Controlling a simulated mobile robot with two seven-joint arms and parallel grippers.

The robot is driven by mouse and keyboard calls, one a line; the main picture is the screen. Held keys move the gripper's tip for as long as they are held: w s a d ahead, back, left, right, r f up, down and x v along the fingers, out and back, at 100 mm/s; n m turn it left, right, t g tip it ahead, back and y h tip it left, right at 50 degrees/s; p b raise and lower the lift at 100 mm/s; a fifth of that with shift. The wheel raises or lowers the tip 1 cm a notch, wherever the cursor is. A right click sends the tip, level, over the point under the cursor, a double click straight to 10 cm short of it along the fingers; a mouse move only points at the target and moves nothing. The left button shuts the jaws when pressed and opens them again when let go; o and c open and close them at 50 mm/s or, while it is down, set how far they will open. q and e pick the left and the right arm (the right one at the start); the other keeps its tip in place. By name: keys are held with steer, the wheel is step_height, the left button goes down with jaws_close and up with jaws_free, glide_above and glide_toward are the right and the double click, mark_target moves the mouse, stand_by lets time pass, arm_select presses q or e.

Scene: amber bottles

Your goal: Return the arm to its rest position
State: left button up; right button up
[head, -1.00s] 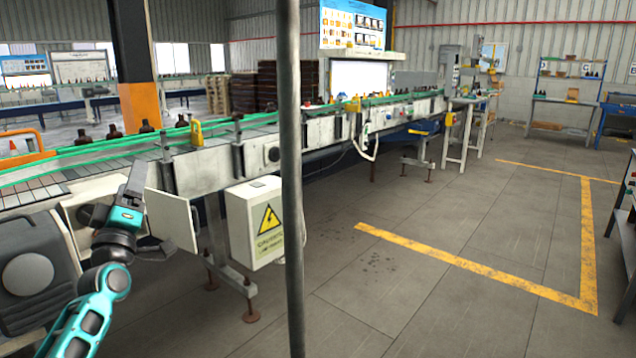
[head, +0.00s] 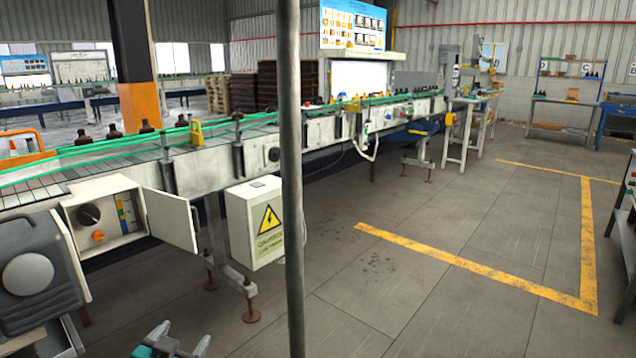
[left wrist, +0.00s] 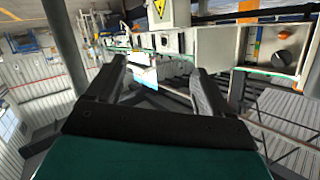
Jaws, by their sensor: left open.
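My left gripper (head: 180,338) is low at the bottom edge of the head view, below the conveyor and in front of the open control box. Its two fingers are apart with nothing between them. In the left wrist view the left gripper (left wrist: 160,85) also shows open and empty, and that picture is turned over. My right arm and gripper are not in view. Amber bottles (head: 147,127) stand on the conveyor (head: 215,165) behind the green rails, well away from the gripper.
The open control box (head: 103,222) has a black knob and an orange button, and its door (head: 170,218) sticks out. A white electrical box (head: 254,224) hangs under the conveyor. A grey post (head: 291,180) stands in front. The floor (head: 420,290) to the right is clear.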

arm_select(q)
steer(key=s+d+f+g, duration=0.1)
steer(key=s+d+f, duration=0.2)
steer(key=s, duration=0.5)
steer(key=s+d+f+g+h, duration=0.1)
steer(key=s+d+f, duration=0.2)
steer(key=s, duration=0.5)
steer(key=s+d+f+n+g, duration=0.1)
steer(key=s+d+f+g, duration=0.1)
steer(key=s+f, duration=0.3)
steer(key=s+d, duration=0.1)
steer(key=s, duration=0.3)
steer(key=shift+f, duration=0.35)
steer(key=shift+s, duration=0.1)
